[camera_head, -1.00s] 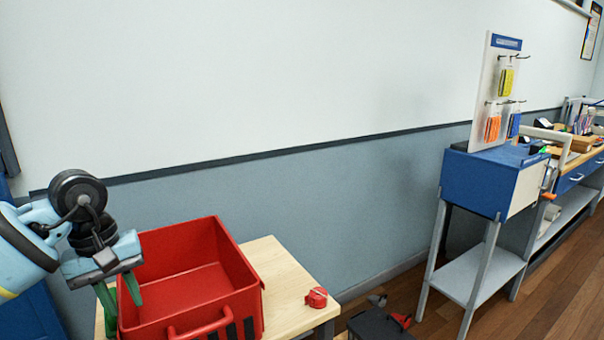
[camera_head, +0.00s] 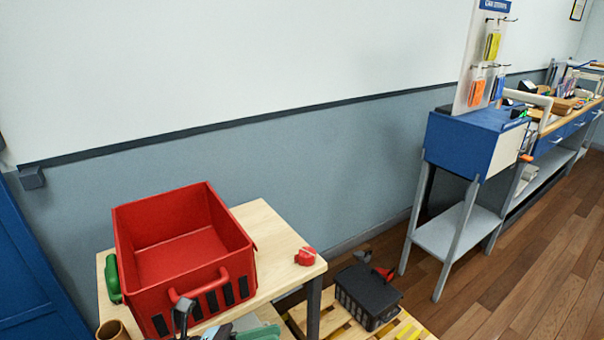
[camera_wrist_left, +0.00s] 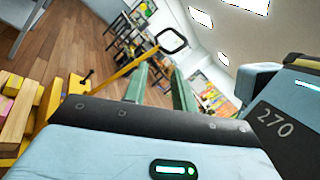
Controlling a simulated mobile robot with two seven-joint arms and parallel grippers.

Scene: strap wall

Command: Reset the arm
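My left gripper shows in the left wrist view (camera_wrist_left: 160,80). Its two green fingers stand apart with nothing seen held between them. In the head view, the left arm no longer shows at the left. Dark and grey-green parts at the bottom edge are cut off, and I cannot tell whether they are mine. My right gripper is in neither view.
An empty-looking red crate (camera_head: 240,262) stands on a wooden table (camera_head: 285,240), with a red tape-like item (camera_head: 305,257) to its right. A black crate (camera_head: 368,290) sits low on a pallet. A blue-topped stand (camera_head: 470,140) is at right. Floor at far right is clear.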

